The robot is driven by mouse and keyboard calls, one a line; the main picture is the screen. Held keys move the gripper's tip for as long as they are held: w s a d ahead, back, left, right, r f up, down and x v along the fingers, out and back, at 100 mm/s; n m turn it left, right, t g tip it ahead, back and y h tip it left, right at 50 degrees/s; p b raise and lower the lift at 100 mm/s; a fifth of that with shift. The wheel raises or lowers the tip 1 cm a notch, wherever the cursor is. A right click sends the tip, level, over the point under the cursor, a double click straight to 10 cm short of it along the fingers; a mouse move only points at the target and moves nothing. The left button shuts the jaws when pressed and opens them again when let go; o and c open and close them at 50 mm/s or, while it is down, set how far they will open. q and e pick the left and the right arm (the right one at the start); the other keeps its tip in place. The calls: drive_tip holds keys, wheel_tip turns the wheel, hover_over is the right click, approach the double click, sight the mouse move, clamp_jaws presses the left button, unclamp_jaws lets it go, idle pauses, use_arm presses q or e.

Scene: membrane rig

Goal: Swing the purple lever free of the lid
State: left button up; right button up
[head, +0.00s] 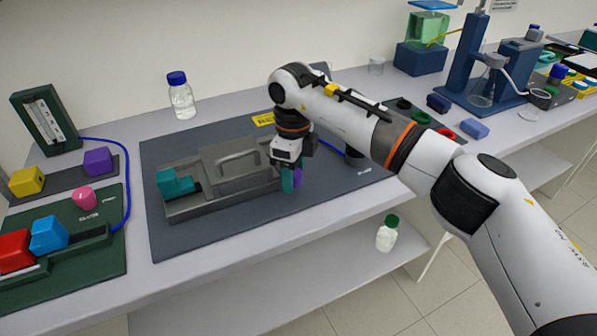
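The grey membrane rig sits on a dark mat, and its grey lid (222,156) with a raised handle lies on the body. A purple piece (298,177), which looks like the lever, shows at the rig's right end beside a teal piece (287,181). My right gripper (291,172) points down right at these pieces. Its fingertips are largely hidden, so I cannot tell whether it is closed on the lever. A teal block (174,183) is at the rig's left end. My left gripper is not in view.
The dark mat (185,238) is clear in front of the rig. A blue-capped bottle (180,96) stands behind it. On the left are a green board (105,262) with coloured blocks and a blue tube (127,185). A green-capped bottle (387,233) stands on the lower shelf.

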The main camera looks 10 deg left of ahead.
drive_tip(key=shift+a, duration=0.2)
drive_tip(key=shift+d, duration=0.15)
drive_tip(key=shift+r, duration=0.35)
wheel_tip(320, 180, up, 11)
drive_tip(key=b, duration=0.1)
drive_tip(key=shift+r, duration=0.15)
